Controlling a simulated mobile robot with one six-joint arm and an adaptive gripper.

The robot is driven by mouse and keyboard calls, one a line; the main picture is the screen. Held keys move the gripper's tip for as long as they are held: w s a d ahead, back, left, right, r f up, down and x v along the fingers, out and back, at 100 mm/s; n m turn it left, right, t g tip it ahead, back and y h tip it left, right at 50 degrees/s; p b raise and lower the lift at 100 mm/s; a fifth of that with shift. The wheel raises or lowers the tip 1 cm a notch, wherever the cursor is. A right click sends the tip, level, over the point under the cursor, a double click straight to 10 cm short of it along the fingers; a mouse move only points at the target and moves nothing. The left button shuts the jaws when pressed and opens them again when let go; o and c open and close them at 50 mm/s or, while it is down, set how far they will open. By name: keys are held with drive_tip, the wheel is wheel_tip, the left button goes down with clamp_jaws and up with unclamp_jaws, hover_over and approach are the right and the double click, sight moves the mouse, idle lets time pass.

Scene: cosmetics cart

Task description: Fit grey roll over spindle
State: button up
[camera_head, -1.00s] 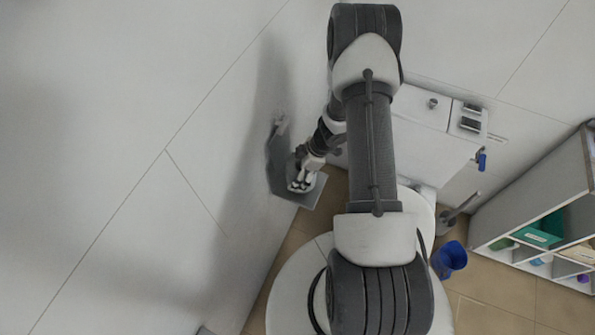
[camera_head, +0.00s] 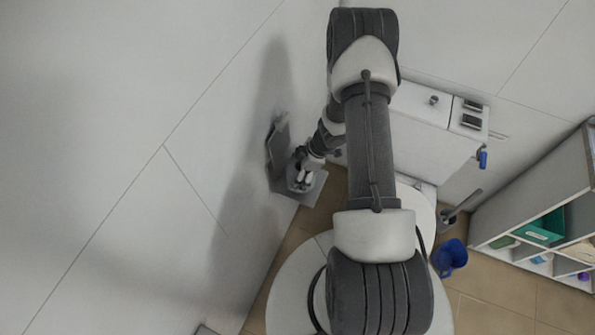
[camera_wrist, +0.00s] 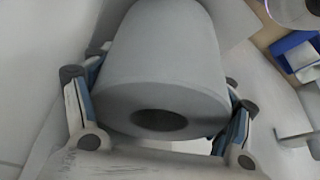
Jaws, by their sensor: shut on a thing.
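The grey roll (camera_wrist: 165,62) fills the middle of the wrist view, its near end and dark core hole (camera_wrist: 158,120) facing the camera. My gripper (camera_wrist: 158,108) is shut on it, one blue-and-grey finger on each side. In the head view my gripper (camera_head: 304,180) is beside the wall, at a grey holder with an upright back plate (camera_head: 278,145) and a flat lower plate (camera_head: 312,194). I cannot make out the spindle in either view. Whether the roll's core is around it cannot be told.
A blue bin (camera_head: 449,258) and a toilet brush (camera_head: 460,207) are on the tiled floor. A white shelf unit (camera_head: 540,190) stands at the right. The wall is close at the left.

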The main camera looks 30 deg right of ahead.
drive_tip(key=shift+f, duration=0.4)
drive_tip(key=o, duration=1.2)
drive_tip(key=v, duration=1.2)
drive_tip(key=shift+r, duration=0.1)
